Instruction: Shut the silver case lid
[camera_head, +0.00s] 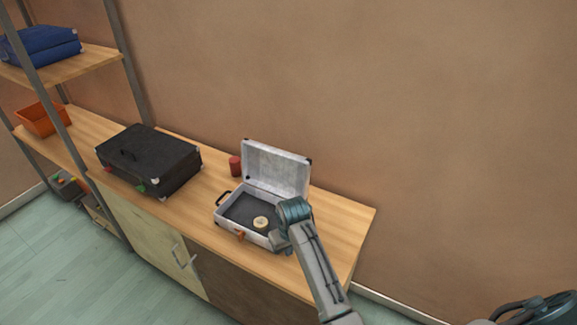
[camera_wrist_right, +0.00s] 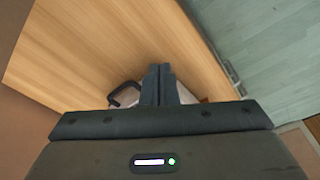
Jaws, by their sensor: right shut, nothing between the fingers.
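The silver case (camera_head: 229,219) stands open on the wooden counter. Its lid (camera_head: 275,168) is raised and leans back a little towards the wall. A round cream-coloured object (camera_head: 260,222) lies on the dark lining inside. A black handle (camera_head: 223,198) is at the case's left side; a black handle also shows in the right wrist view (camera_wrist_right: 122,95). My right gripper (camera_head: 279,240) is at the front right corner of the case, and I cannot tell if it touches it. Its fingers (camera_wrist_right: 159,72) are shut and empty. My wrist hides part of the case's right side. My left gripper is not in view.
A closed black case (camera_head: 148,160) stands left on the counter (camera_head: 345,222). A red cylinder (camera_head: 235,166) stands behind, between the cases. A shelf rack at left holds a blue case (camera_head: 40,46) and an orange bin (camera_head: 42,118). The counter's right end is bare.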

